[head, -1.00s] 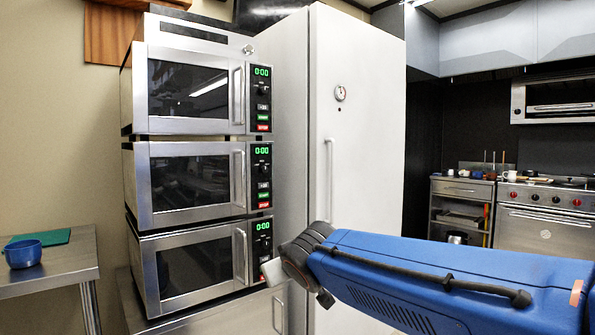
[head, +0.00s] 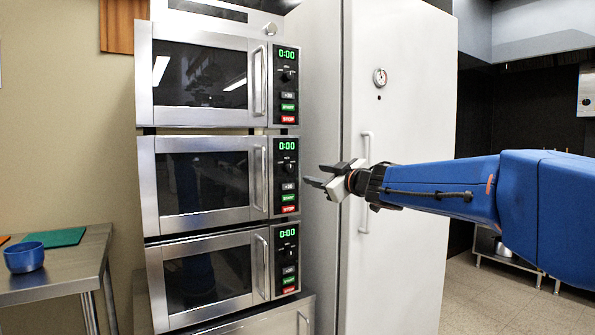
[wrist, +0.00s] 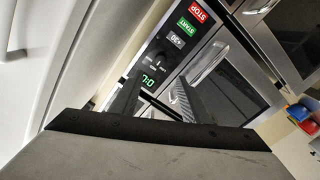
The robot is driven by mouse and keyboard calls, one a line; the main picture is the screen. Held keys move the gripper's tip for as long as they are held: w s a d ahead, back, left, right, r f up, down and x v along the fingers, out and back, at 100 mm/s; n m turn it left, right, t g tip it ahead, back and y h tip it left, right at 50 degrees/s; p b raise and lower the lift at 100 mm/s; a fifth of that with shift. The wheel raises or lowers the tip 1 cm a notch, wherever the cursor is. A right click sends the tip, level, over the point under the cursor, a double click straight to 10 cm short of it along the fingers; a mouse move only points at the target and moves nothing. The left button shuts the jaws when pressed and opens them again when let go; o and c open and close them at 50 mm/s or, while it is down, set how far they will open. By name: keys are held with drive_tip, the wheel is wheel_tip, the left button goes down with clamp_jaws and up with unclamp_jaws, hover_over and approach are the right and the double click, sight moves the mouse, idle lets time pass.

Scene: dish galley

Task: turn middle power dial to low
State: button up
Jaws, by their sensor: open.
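The middle microwave (head: 205,182) sits in a stack of three. Its black panel carries a green 0:00 display and a dark dial (head: 288,168) below it. The dial also shows in the wrist view (wrist: 158,62), upside down and tilted; its pointer is too small to read. My gripper (head: 314,175) is open and empty, just right of the middle panel at about dial height, apart from the dial. In the wrist view, the two dark fingers point toward the panel, around the display and below the dial. The markings around the dial are too small to read.
One microwave (head: 200,75) stands above and one (head: 207,280) below, each with a similar panel. Vertical door handles (head: 259,175) stick out left of the panels. A tall white cabinet (head: 410,90) stands right behind my arm. A table with a blue bowl (head: 24,257) is at left.

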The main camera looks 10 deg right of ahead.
sight(291, 169)
drive_tip(key=x, duration=1.5)
drive_tip(key=shift+a, duration=0.1)
drive_tip(key=shift+s, duration=0.1)
drive_tip(key=c, duration=1)
